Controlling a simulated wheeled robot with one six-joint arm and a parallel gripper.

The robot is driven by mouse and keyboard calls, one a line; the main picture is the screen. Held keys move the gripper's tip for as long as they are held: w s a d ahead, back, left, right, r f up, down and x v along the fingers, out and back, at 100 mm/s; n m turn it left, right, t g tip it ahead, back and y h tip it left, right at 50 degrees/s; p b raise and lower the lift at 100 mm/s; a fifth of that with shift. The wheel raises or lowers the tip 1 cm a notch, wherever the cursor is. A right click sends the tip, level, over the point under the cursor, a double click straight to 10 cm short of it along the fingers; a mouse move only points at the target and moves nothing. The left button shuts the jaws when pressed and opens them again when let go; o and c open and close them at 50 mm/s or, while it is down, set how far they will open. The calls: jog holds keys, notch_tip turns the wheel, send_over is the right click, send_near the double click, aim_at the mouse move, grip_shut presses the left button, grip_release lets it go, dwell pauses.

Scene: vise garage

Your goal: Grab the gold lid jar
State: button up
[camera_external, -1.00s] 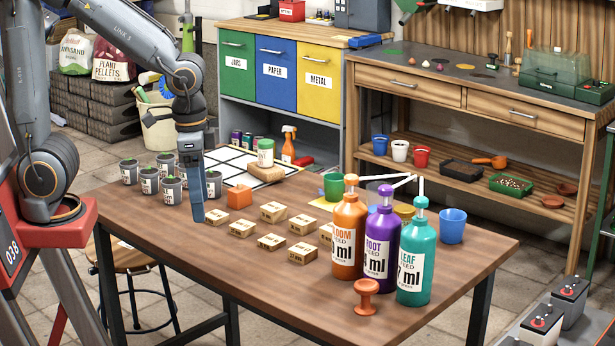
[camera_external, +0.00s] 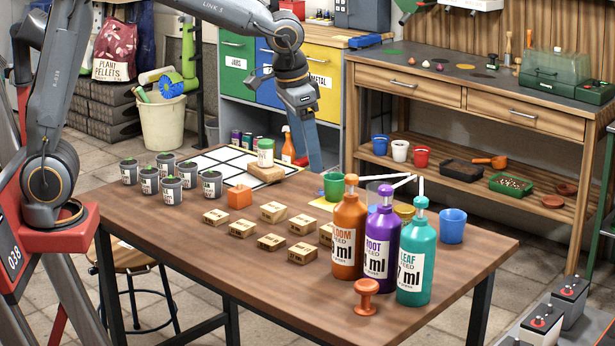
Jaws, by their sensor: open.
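A gold lid (camera_external: 404,211) shows on the table behind the purple and teal bottles; the jar body under it is mostly hidden by them. My gripper (camera_external: 316,168) hangs pointing down above the far side of the table, left of the gold lid and above and left of the green cup. It is open, seen edge-on, with nothing visible in it.
Orange (camera_external: 349,240), purple (camera_external: 381,250) and teal (camera_external: 416,262) pump bottles stand in front of the gold lid, with spouts near it. A green cup (camera_external: 333,187) and a blue cup (camera_external: 452,226) flank it. Small wooden blocks (camera_external: 274,211) lie left. The table's front left is clear.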

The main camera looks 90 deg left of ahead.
jog(key=w+a+f+n, duration=0.1)
jog(key=w+a, duration=0.3)
jog(key=w, duration=0.3)
jog(key=w+a+n, duration=0.1)
jog(key=w+a, duration=0.2)
jog(key=w, duration=0.3)
jog(key=n+t+y+b, duration=0.1)
jog(key=n+t+y, duration=0.1)
send_over(402, 209)
notch_tip(402, 209, down, 3)
notch_tip(402, 209, down, 17)
jog(key=shift+r+p, duration=0.1)
jog(key=shift+p, duration=0.65)
jog(key=shift+w+f, duration=0.15)
jog(key=shift+f, duration=0.65)
jog(key=shift+p+x, duration=0.65)
jog(key=shift+x, duration=1.5)
jog(key=shift+c, duration=0.5)
jog(key=c, duration=1.1)
jog(key=shift+r, duration=0.1)
